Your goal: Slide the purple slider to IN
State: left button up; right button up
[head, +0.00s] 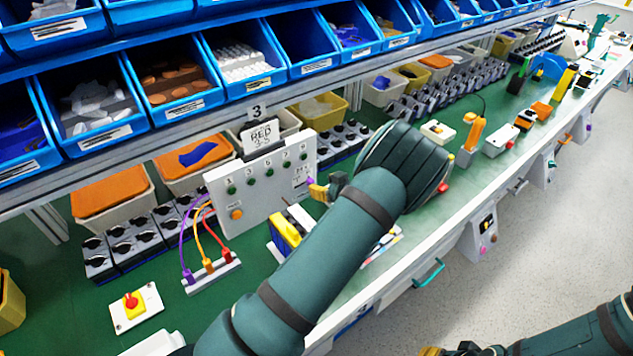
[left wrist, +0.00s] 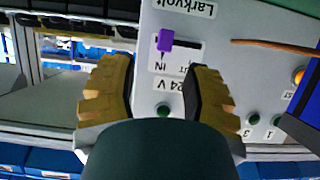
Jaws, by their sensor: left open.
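The purple slider (left wrist: 165,40) sits in a dark horizontal slot on the grey-white panel (left wrist: 225,20), which appears upside down in the left wrist view. It is at the left end of the slot, in line with the IN label; the slot runs empty to its right. In the head view the slider (head: 309,181) is at the right side of the panel (head: 222,186). My left gripper (head: 327,189) is open at that edge, its yellow fingers apart and empty in the wrist view (left wrist: 160,95), clear of the slider. My right gripper (head: 460,350) is partly cut off at the bottom.
Purple, orange and red cables run from the panel to a socket strip (head: 213,272). A red-knob switch (head: 131,304) lies front left. Blue bins (head: 178,84) line the shelf above.

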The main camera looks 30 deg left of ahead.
pick_arm(q)
jog(key=v, duration=0.7)
jog(key=shift+w, duration=0.1)
